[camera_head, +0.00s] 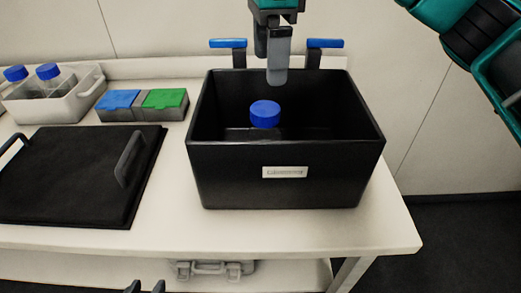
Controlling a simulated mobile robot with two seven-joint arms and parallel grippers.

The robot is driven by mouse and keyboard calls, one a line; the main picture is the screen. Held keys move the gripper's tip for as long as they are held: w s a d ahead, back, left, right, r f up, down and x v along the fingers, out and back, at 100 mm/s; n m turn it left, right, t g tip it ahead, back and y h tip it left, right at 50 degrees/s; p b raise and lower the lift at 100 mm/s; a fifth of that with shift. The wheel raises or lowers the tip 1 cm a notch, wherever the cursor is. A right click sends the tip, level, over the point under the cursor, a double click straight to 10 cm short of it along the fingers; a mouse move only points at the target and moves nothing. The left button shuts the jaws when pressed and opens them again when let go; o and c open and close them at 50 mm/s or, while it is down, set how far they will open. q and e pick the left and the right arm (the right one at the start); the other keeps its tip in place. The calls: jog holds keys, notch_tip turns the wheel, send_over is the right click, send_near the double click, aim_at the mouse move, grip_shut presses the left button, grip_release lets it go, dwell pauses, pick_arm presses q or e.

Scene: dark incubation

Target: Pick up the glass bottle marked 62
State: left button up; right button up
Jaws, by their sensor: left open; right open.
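A bottle with a blue screw cap (265,113) stands inside the black box (230,170). Its lower body is hidden by the box's front wall and the dark interior, and I can read no number on it. My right gripper (270,72) hangs fingers down over the back part of the box, above and behind the cap in the picture. It is open and apart from the bottle. Two dark tips at the bottom edge look like my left gripper (145,288), open and empty, with the rest out of frame. Two more blue-capped bottles (48,76) stand in a light tray (75,102).
A black lid-like panel (75,170) with upright handles lies left of the box. A grey case with blue and green lids (143,114) sits behind it. Blue-topped latches (325,44) rise at the box's rear. A grey case (212,269) is on the lower shelf.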

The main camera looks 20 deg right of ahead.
aim_at(265, 108)
notch_tip(265, 108, down, 6)
jog(key=shift+s+f+b, duration=0.1)
jog(key=shift+s+b, duration=0.05)
jog(key=shift+b, duration=0.15)
jog(key=f, duration=0.6)
jog(key=shift+a+f+b, duration=0.2)
jog(key=shift+a+b, duration=0.1)
jog(key=shift+b, duration=0.05)
jog(key=shift+r, duration=0.15)
grip_shut()
